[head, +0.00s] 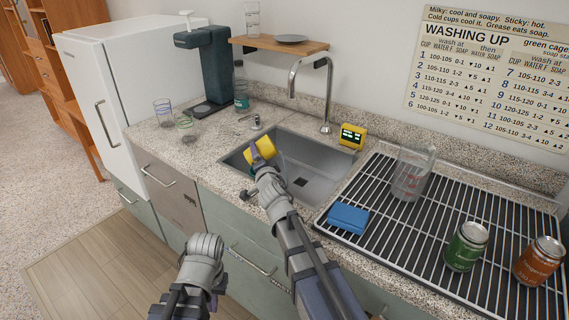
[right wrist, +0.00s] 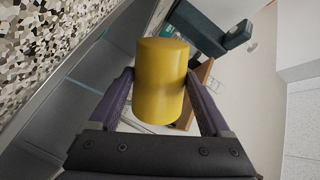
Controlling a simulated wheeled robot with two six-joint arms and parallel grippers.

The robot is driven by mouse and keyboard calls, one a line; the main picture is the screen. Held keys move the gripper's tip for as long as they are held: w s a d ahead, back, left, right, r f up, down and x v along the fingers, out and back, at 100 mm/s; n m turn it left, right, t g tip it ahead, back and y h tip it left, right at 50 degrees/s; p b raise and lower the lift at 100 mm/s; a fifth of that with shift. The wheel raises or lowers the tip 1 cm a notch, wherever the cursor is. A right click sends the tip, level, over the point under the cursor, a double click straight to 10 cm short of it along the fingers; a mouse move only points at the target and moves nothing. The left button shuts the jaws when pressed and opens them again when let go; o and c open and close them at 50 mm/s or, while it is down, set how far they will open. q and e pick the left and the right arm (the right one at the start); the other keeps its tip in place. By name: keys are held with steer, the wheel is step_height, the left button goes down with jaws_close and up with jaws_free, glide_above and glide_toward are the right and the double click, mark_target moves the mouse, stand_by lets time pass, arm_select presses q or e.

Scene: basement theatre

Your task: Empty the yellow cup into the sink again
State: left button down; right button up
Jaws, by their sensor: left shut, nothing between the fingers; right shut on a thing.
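The yellow cup (head: 264,149) is held over the left part of the sink (head: 318,176). My right gripper (head: 257,158) is shut on it. In the right wrist view the cup (right wrist: 162,85) sits between both fingers, and it looks tipped well over. Its opening and any contents cannot be made out, and no stream of liquid shows. The sink basin looks empty around its dark drain (head: 300,182). My left gripper (head: 207,243) is shut and empty, low in front of the cabinets; its fingertips are hard to make out.
A tall faucet (head: 326,97) and a small yellow timer (head: 351,136) stand behind the sink. A drying rack (head: 395,235) at right bears a clear jug (head: 411,178), a blue sponge (head: 348,217) and two cans. Two glasses (head: 185,127) stand at left near a dark green dispenser (head: 215,68).

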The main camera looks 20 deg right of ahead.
mark_target(269, 152)
steer(key=shift+d+f+m, duration=0.15)
steer(key=shift+f+m, duration=0.1)
steer(key=shift+m, duration=0.55)
stand_by(0.6)
steer(key=shift+d+r+m+y+p, duration=0.3)
steer(key=shift+d+r+m+p, duration=0.15)
steer(key=shift+d+m, duration=0.35)
stand_by(0.5)
steer(key=shift+d+r+m+p, duration=0.25)
steer(key=shift+r+m+p, duration=0.25)
steer(key=shift+m, duration=0.3)
stand_by(0.3)
steer(key=shift+d+r+m, duration=0.15)
steer(key=shift+m, duration=0.15)
steer(key=shift+a+f+n+b, duration=0.35)
steer(key=shift+f+n+b, duration=0.2)
steer(key=shift+n, duration=0.15)
steer(key=shift+a+f+n, duration=0.1)
steer(key=shift+f+n, duration=0.05)
steer(key=shift+n, duration=0.25)
steer(key=shift+a, duration=0.1)
